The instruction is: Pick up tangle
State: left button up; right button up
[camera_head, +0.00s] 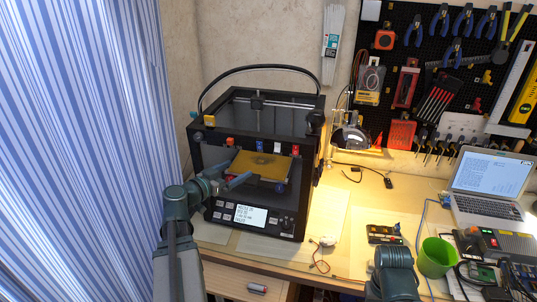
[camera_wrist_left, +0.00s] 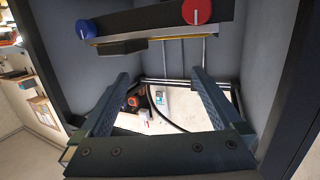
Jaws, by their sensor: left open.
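No thing in view is clearly the tangle. The nearest in look are a thin reddish-brown wire (camera_head: 320,262) on the desk in front of the printer and a dark cable (camera_head: 352,176) lying by the back wall. My left gripper (camera_head: 230,173) is at the front opening of the black 3D printer (camera_head: 262,112), beside its yellowish bed (camera_head: 258,165). In the left wrist view its two fingers (camera_wrist_left: 160,76) stand wide apart with nothing between them. My right gripper is out of view; only a part of my right arm shows at the bottom.
The printer's frame closes in around the left gripper. A blue knob (camera_wrist_left: 86,29) and a red knob (camera_wrist_left: 196,11) show above the fingers. A green cup (camera_head: 436,258), a laptop (camera_head: 489,185) and electronics crowd the desk's right. Tools hang on the pegboard (camera_head: 398,45).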

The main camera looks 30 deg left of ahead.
aim_at(259, 157)
pick_arm(q)
jog(key=b+x, duration=0.1)
jog(key=x, duration=0.7)
jog(key=shift+w, duration=0.25)
jog(key=shift+a+f+b+x, duration=0.15)
jog(key=shift+b+x, duration=0.25)
jog(key=shift+x, duration=0.95)
jog(key=shift+a+f+b+x, duration=0.1)
jog(key=shift+b+x, duration=0.3)
jog(key=shift+x, duration=0.9)
jog(key=shift+s+r, duration=0.1)
jog(key=c, duration=1.2)
jog(key=shift+c, duration=0.2)
jog(key=shift+r, duration=0.1)
